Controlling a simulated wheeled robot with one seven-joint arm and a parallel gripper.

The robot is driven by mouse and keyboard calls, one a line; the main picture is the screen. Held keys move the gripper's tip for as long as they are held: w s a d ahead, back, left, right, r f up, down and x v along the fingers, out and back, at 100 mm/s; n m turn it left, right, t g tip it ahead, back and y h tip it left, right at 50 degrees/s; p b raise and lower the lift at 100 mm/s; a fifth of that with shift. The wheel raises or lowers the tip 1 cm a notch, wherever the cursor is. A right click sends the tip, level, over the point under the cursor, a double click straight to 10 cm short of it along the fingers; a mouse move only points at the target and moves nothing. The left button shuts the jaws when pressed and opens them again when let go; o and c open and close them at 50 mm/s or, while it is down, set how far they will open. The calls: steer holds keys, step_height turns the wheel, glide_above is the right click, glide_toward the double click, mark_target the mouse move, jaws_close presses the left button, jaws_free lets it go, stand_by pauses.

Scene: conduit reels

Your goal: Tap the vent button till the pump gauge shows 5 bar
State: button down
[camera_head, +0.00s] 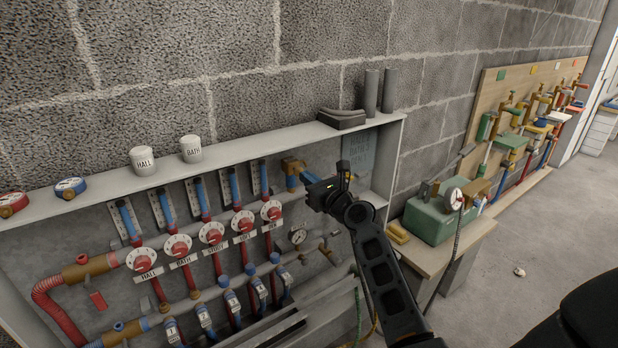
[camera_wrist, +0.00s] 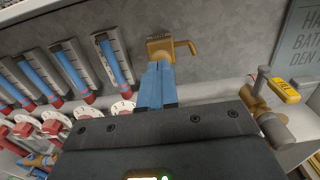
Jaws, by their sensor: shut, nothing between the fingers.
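The green box-like pump (camera_head: 432,220) stands on a wooden bench at the right in the head view. A round white gauge (camera_head: 453,198) sits on it; its reading is too small to make out. I cannot pick out a vent button on it. My gripper (camera_head: 306,178) is up at the wall cabinet, left of the pump and well apart from it. Its blue fingers (camera_wrist: 157,86) are shut and empty. They point at a brass fitting with a bent spout (camera_wrist: 165,46), seen just past the tips; I cannot tell whether they touch it.
The open cabinet holds red dials (camera_head: 178,246), blue-and-red pipes and a small gauge (camera_head: 298,236). White cups (camera_head: 143,160) and grey tubes (camera_head: 388,90) stand on its top shelf (camera_head: 250,148). A yellow-tagged valve (camera_wrist: 286,90) is right of my fingers. Floor at right is mostly clear.

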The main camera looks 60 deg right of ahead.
steer(key=v, duration=1.1)
steer(key=shift+f+b, duration=0.2)
steer(key=shift+b, duration=0.15)
steer(key=shift+a, duration=0.1)
steer(key=s+a+f+n+g+y, duration=0.1)
steer(key=s+a+f+n, duration=0.15)
steer(key=a+n, duration=0.45)
steer(key=s+a+f+n+y, duration=0.1)
steer(key=s+a+f+n, duration=0.15)
steer(key=a+n, duration=0.4)
steer(key=s+a+f+n+g+y, duration=0.1)
steer(key=a+f+n, duration=0.25)
steer(key=a, duration=0.65)
steer(key=s+a+r+n+y, duration=0.3)
steer(key=s+a+n, duration=0.4)
steer(key=n, duration=0.5)
steer(key=s+a+r+n+t+y, duration=0.1)
steer(key=s+a+r+n+y, duration=0.2)
steer(key=n, duration=1)
steer(key=s+a+r, duration=0.3)
steer(key=s+a, duration=0.2)
steer(key=shift+s, duration=0.2)
